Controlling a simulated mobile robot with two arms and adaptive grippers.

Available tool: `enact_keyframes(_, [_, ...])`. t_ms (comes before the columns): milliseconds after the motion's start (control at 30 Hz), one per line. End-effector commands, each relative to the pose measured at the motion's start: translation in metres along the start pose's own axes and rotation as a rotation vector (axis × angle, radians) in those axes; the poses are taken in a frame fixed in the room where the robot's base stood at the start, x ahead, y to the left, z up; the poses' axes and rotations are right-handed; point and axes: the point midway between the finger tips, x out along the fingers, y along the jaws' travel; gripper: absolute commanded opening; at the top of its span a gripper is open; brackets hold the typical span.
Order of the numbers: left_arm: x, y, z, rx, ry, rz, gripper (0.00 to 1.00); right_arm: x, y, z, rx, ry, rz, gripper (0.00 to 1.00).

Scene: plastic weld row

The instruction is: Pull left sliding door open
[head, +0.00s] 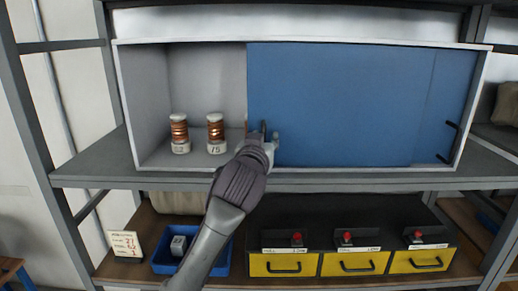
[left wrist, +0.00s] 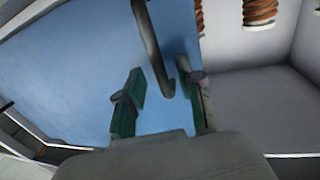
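The blue left sliding door (head: 340,100) covers the middle and right of the white cabinet, largely overlapping the right door (head: 455,85). The cabinet's left part is uncovered. The left door's dark bar handle (head: 263,127) is near its left edge, and it also shows in the left wrist view (left wrist: 152,45). My left gripper (head: 265,138) is at this handle. In the left wrist view its green-padded fingers (left wrist: 160,88) are apart, with the handle's end between them and gaps visible on both sides. My right gripper is in neither view.
Two copper coils (head: 180,133) (head: 216,133) stand in the uncovered left compartment, close to the gripper. The cabinet stands on a grey shelf (head: 90,172). Below are a blue bin (head: 160,262), a sign card (head: 126,245) and yellow drawers (head: 353,263). The right door's handle (head: 449,141) is at far right.

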Motion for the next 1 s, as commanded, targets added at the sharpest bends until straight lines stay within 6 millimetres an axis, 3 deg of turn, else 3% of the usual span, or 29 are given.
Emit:
enact_keyframes(300, [-0.065, 0.001, 0.000, -0.001, 0.002, 0.002, 0.37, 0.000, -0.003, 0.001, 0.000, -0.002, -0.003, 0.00])
enact_keyframes(500, [-0.097, 0.000, 0.001, 0.000, 0.000, 0.001, 0.37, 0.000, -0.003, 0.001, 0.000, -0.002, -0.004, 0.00])
enact_keyframes(700, [-0.109, 0.000, 0.001, 0.000, 0.000, -0.001, 0.37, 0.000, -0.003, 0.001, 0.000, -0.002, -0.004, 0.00])
enact_keyframes(1000, [-0.108, 0.000, 0.003, 0.001, -0.003, -0.001, 0.37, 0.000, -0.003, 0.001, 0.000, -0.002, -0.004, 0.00])
